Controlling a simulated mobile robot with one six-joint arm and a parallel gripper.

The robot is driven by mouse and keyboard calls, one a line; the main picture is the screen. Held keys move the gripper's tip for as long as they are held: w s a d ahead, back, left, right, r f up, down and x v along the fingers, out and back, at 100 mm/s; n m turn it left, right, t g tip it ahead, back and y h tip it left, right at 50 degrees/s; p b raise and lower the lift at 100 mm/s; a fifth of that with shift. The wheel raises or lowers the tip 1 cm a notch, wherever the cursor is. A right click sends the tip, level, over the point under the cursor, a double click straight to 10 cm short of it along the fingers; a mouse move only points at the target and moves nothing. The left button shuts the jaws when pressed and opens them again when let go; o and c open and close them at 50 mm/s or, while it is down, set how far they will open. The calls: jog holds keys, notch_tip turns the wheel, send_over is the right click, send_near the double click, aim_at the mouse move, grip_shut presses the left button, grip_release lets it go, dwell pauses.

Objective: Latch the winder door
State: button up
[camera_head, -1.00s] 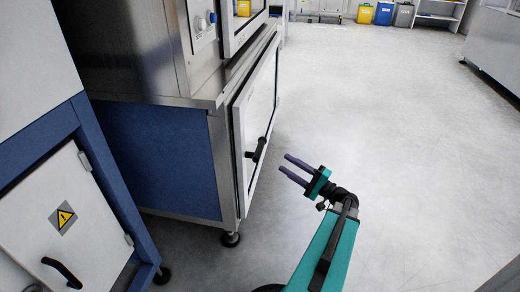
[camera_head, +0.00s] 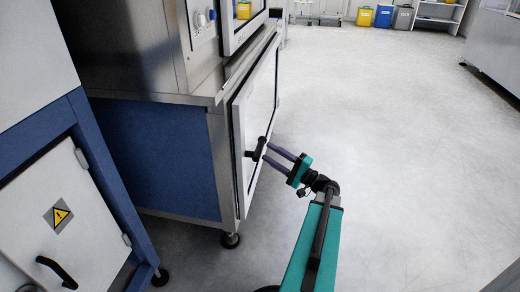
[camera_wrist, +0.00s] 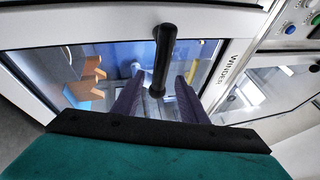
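The winder door (camera_head: 242,160) is a white-framed panel with a window, low on the steel and blue machine. Its frame bears the word WINDER in the wrist view (camera_wrist: 225,72). I cannot tell if it sits fully flush. The black door handle (camera_head: 257,149) stands out from its frame; it also shows in the wrist view (camera_wrist: 163,55), pointing down between my fingers. My gripper (camera_head: 268,151) is open, with purple fingertips (camera_wrist: 160,85) at the handle, one on each side. I cannot tell if either finger touches it.
A blue-framed cabinet (camera_head: 78,190) with a warning sign and black handle stands at the left. Above the winder door are a control panel (camera_head: 203,20) and an upper window. Grey floor (camera_head: 400,130) is open to the right. Coloured bins (camera_head: 383,15) stand far back.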

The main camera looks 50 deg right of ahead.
aim_at(260, 147)
jog(key=shift+b+x, duration=0.7)
jog(key=shift+x, duration=2.25)
jog(key=shift+c, duration=0.4)
grip_shut()
